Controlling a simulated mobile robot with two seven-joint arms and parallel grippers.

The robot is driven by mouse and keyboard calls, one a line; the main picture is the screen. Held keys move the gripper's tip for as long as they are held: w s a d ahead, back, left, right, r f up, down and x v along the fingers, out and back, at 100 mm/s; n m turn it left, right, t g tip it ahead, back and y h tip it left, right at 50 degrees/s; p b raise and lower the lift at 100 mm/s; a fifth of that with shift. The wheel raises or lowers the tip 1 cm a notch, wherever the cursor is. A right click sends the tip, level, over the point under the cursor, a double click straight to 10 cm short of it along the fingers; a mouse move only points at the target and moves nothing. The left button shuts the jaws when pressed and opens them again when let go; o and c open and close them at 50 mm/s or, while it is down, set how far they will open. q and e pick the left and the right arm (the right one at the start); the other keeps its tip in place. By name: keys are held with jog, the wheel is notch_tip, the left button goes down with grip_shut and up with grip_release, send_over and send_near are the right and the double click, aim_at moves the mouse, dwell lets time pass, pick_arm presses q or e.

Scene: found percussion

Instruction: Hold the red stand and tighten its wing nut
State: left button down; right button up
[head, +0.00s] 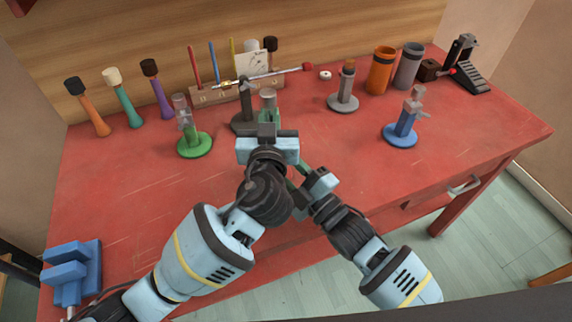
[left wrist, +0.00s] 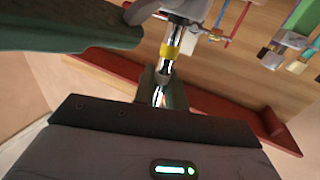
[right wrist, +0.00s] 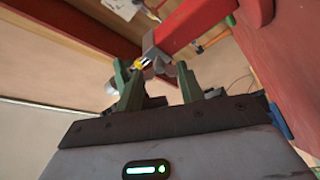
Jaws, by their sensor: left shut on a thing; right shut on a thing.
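The red stand (right wrist: 195,27) shows in the right wrist view as a red post with a round red base, tilted in the picture. Near its top are a shiny metal rod with a yellow band and a small grey wing nut (right wrist: 160,70), its shape hard to make out. My right gripper (right wrist: 158,82) is shut on the wing nut. My left gripper (head: 268,128) is shut on the red stand near the table's middle and hides most of it in the head view. The left wrist view shows the banded rod (left wrist: 170,50) up close. My right gripper (head: 305,172) is just below and right.
A green stand (head: 194,145) is left of the grippers; a blue stand (head: 401,136) and a grey stand (head: 343,100) are right. A dark stand (head: 243,120) is close behind. Mallets, cups and a tool rack line the back. The red table's (head: 340,150) front is mostly clear.

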jog(key=o, duration=1)
jog(key=v, duration=1.2)
